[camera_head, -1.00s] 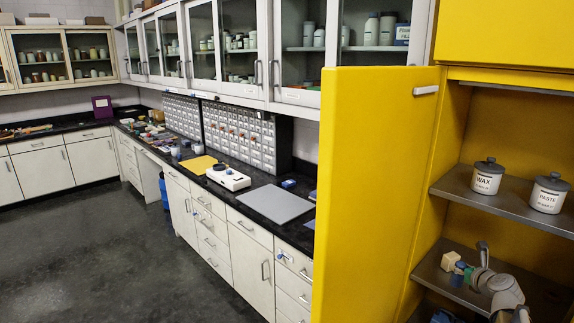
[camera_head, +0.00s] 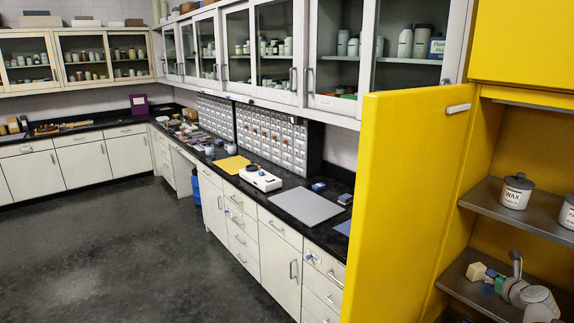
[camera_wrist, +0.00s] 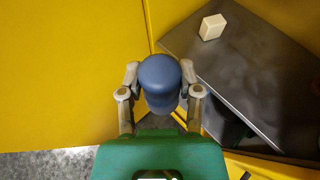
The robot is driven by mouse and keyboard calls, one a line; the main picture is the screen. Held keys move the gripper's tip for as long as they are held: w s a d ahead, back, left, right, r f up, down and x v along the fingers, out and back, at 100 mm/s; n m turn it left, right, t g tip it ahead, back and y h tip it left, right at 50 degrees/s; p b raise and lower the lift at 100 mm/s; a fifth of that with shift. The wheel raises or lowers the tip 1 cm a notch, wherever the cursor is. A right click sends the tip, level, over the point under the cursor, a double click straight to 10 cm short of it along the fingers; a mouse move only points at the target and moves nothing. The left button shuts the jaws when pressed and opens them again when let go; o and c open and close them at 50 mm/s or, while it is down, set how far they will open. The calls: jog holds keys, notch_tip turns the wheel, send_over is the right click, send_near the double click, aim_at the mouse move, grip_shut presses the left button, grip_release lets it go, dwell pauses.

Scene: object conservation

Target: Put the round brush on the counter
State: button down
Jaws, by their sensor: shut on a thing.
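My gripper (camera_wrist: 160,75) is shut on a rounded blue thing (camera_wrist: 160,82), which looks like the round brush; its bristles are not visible. In the head view, my gripper (camera_head: 491,285) is small at the lower right, by the lower shelf of the yellow cabinet. The blue thing (camera_head: 487,289) shows there beside the cream block. The black counter (camera_head: 285,208) runs along the wall behind the open yellow door, with a grey mat (camera_head: 307,207) on it.
The yellow door (camera_head: 405,210) stands between my arm and the counter. A cream block (camera_head: 477,271) is on the lower shelf (camera_head: 455,280); it also shows in the wrist view (camera_wrist: 212,27). A WAX jar (camera_head: 516,192) stands above. A white scale (camera_head: 261,180) is on the counter. The floor at left is clear.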

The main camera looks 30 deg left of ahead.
jog(key=r+p, duration=0.7)
jog(key=r, duration=0.1)
jog(key=shift+s+r+p, duration=0.1)
jog(key=shift+s+p, duration=0.15)
jog(key=shift+p, duration=0.05)
jog(key=shift+s, duration=0.15)
